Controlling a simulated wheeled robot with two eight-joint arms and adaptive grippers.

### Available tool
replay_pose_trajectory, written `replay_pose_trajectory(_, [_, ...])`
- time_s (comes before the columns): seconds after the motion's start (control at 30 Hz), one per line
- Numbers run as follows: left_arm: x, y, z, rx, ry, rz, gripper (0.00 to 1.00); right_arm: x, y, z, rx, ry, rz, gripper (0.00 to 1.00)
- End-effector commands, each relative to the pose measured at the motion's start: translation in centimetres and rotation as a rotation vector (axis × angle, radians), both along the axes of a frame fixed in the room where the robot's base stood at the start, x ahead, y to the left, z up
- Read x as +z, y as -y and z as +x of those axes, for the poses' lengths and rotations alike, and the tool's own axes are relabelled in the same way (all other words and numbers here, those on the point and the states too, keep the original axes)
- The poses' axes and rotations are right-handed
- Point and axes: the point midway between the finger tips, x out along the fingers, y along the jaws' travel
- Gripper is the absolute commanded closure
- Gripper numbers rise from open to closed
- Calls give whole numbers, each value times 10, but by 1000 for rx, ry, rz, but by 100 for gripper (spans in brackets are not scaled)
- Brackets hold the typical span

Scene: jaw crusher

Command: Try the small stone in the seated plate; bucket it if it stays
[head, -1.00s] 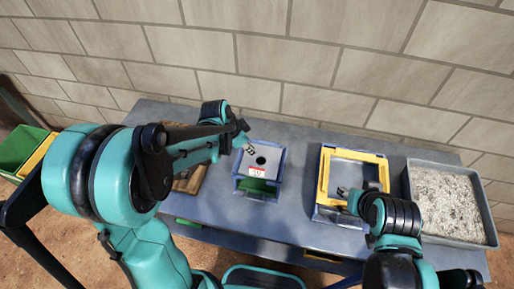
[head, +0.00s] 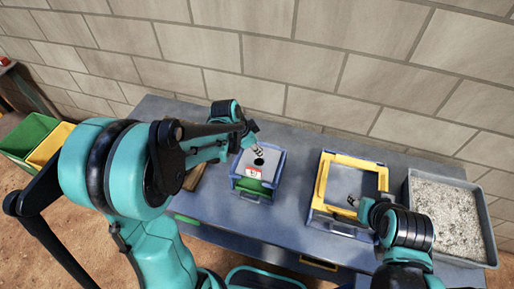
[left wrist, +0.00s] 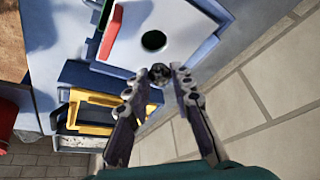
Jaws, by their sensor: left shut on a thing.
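The seated plate (head: 262,155) is a pale grey square with one round dark hole, set on top of a blue frame with a red and white label on its front. The plate also shows in the left wrist view (left wrist: 185,25). The small stone (left wrist: 160,73) is dark and sits between the fingertips of my left gripper (left wrist: 161,77). In the head view my left gripper (head: 258,151) is just behind the hole, above the plate; the stone is hard to make out there. My right gripper (head: 353,202) is small, near the front of a yellow frame; its jaws are unclear.
A green bucket (head: 25,134) and a yellow bucket (head: 47,148) stand at the far left. The yellow frame (head: 322,180) sits on a blue-edged unit. A grey tray (head: 490,225) of gravel is at the right. A brick wall stands close behind the bench.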

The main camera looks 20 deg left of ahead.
Motion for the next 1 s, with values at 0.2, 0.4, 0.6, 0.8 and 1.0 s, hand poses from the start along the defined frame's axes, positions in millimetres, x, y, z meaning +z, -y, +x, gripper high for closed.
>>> replay_pose_trajectory(0.2, [-21, 0, 0, 0, 0, 0, 98, -19, 0, 0, 0, 0, 0, 60])
replay_pose_trajectory(0.4, [-38, 0, 0, 0, 0, 0, 98, -33, 0, 0, 0, 0, 0, 60])
replay_pose_trajectory(0.6, [-48, 0, 0, 0, 0, 0, 98, -42, 0, 0, 0, 0, 0, 60])
replay_pose_trajectory(0.8, [-49, 0, 0, 0, 0, 0, 98, -42, 0, 0, 0, 0, 0, 60])
replay_pose_trajectory(1.0, [-48, 0, 0, 0, 0, 0, 59, -42, 0, 0, 0, 0, 0, 60])
